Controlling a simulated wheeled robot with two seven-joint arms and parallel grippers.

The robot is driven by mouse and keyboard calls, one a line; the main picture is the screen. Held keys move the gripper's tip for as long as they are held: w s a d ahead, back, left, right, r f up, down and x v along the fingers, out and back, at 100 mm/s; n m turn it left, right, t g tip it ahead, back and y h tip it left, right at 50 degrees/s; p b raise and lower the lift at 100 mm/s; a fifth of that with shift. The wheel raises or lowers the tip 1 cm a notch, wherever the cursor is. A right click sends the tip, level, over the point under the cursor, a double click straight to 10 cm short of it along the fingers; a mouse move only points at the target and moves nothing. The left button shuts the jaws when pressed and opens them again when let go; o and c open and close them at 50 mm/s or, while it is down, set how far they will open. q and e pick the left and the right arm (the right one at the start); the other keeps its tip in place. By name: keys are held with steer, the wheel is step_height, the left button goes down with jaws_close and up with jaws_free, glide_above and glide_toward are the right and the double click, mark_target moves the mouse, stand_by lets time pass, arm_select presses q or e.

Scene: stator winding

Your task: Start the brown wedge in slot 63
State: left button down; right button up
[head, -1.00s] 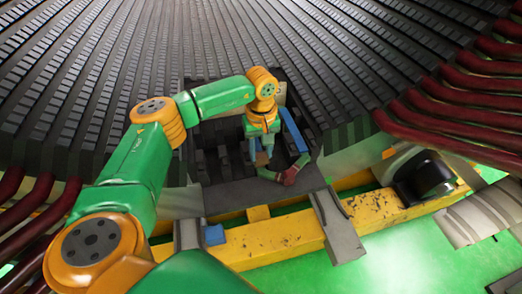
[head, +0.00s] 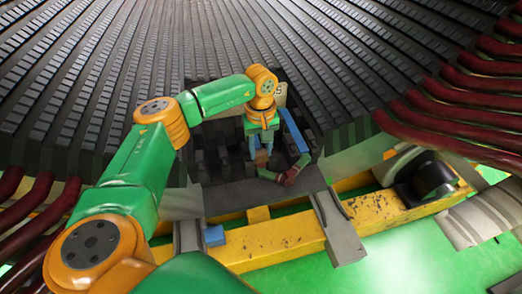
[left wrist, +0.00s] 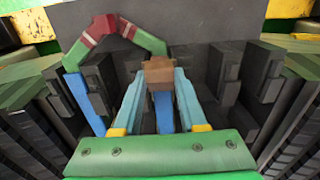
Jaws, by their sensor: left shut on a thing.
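My left gripper (head: 261,147) is shut on the brown wedge (left wrist: 158,71), whose block-like end shows between the pale blue fingertips in the left wrist view. In the head view the brown wedge (head: 261,159) is small and low between the fingers, over the dark toothed slot section. A blue strip (left wrist: 163,112) lies below, between the fingers. Another blue strip (left wrist: 84,103) lies in a slot to the left; it also shows in the head view (head: 294,131). Whether the wedge touches a slot mouth is unclear. My right gripper is not in view.
A red and green coil end (head: 289,175) bends out close to the wedge. Dark teeth (left wrist: 225,73) stand on both sides of the gripper. A yellow beam (head: 270,243) crosses in front. Dark red coil bars (head: 440,125) are at the right.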

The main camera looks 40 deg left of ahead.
arm_select(q)
steer(key=shift+c, duration=1.9)
jaws_free()
steer(key=shift+w+a, duration=0.1)
step_height(320, 180, up, 7)
steer(key=shift+r+p, duration=0.1)
steer(key=shift+p, duration=0.4)
